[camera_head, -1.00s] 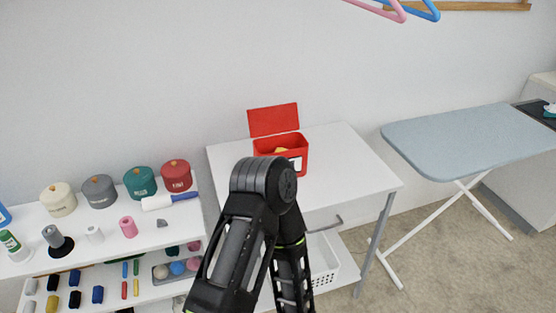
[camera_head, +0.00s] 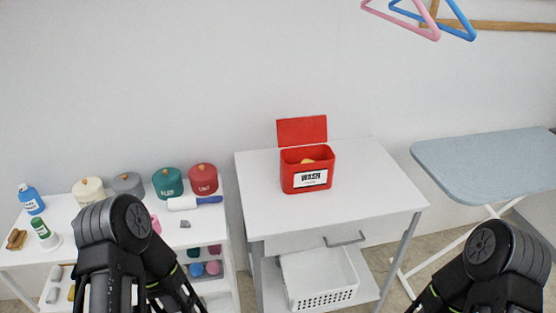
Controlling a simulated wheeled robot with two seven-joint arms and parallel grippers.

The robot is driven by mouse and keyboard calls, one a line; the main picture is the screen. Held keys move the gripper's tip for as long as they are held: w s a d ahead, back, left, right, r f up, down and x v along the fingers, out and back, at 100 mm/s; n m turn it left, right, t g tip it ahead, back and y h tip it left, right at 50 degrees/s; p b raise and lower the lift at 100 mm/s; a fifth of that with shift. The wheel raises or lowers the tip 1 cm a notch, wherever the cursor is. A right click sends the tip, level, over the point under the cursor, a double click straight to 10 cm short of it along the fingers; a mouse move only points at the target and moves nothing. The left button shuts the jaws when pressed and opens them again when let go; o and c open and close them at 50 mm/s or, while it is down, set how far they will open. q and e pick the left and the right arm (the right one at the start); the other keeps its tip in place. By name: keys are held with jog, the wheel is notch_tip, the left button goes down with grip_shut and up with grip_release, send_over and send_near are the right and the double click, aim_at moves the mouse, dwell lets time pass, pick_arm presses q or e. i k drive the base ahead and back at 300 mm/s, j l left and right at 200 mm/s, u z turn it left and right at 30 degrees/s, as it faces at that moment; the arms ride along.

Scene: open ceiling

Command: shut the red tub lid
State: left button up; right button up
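The red tub (camera_head: 288,179) stands on the white table (camera_head: 360,205), with a white label reading "WASH" on its front. Its red lid (camera_head: 302,131) is open and stands upright at the back edge. Something yellow shows inside the tub. My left arm is at the lower left, in front of the shelf, and my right arm is at the lower right. Both bend down out of the picture, so neither gripper shows. Neither arm is close to the tub.
A white basket (camera_head: 320,276) sits below the table's drawer. A white shelf with several lidded canisters and a lint roller (camera_head: 195,202) stands at left. A blue ironing board (camera_head: 485,163) is at right. The tabletop around the tub is clear.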

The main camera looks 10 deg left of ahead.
aim_at(307, 130)
jog(key=u, duration=0.3)
jog(key=i+l+u, duration=0.1)
jog(key=l+u, duration=0.5)
jog(key=u, duration=0.15)
jog(key=l+u, duration=0.5)
jog(key=l, duration=0.55)
jog(key=l+u, duration=0.1)
jog(key=l, duration=0.5)
jog(key=k+l+u, duration=0.1)
jog(key=l, duration=0.5)
